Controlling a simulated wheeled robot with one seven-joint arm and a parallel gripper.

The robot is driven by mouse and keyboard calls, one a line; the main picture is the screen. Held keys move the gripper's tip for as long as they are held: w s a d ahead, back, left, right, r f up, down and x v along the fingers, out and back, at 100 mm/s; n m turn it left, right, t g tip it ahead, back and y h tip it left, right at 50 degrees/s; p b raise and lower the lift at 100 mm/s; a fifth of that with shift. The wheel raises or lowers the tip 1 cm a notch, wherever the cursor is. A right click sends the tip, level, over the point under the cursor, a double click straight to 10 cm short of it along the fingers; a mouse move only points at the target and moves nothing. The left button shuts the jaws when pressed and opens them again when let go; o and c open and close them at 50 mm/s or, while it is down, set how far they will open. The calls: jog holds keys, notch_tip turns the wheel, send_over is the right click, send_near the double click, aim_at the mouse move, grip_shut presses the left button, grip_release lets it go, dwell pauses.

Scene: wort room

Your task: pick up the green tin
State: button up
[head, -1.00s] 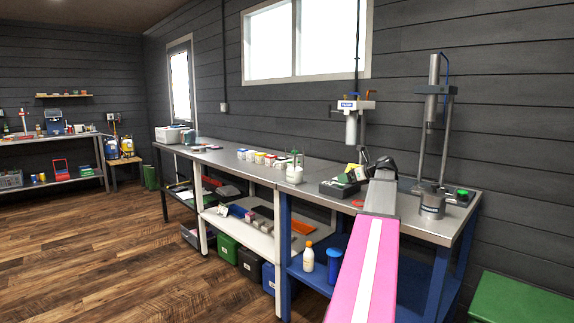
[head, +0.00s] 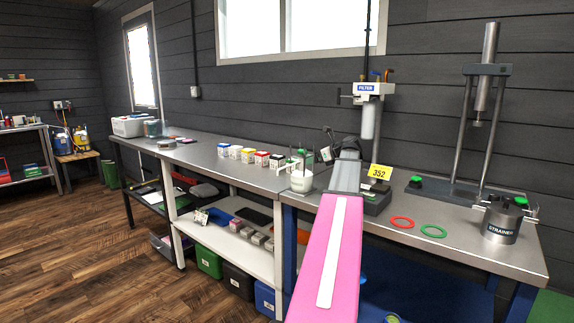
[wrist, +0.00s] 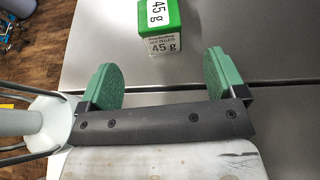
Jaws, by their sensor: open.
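The green tin (wrist: 158,30) is a small box with a green top and a white label reading 45 g. In the wrist view it stands upright on the grey metal bench top, ahead of my gripper (wrist: 160,78) and roughly central between the fingers. My gripper's two green pads are spread apart with nothing between them, and the tin is beyond their tips. In the head view a row of small coloured tins (head: 248,155) stands on the bench; the green one is hard to make out there. My forearm hides part of the bench.
A red ring (head: 402,222), a green ring (head: 433,231) and a strainer pot (head: 502,222) are on the right part of the bench.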

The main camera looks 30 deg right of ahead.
aim_at(294, 159)
jog(key=x, duration=0.6)
jog(key=shift+w, duration=0.2)
jog(key=x, duration=0.5)
jog(key=shift+a+r, duration=0.1)
jog(key=shift+r, duration=0.15)
jog(key=c, duration=1.1)
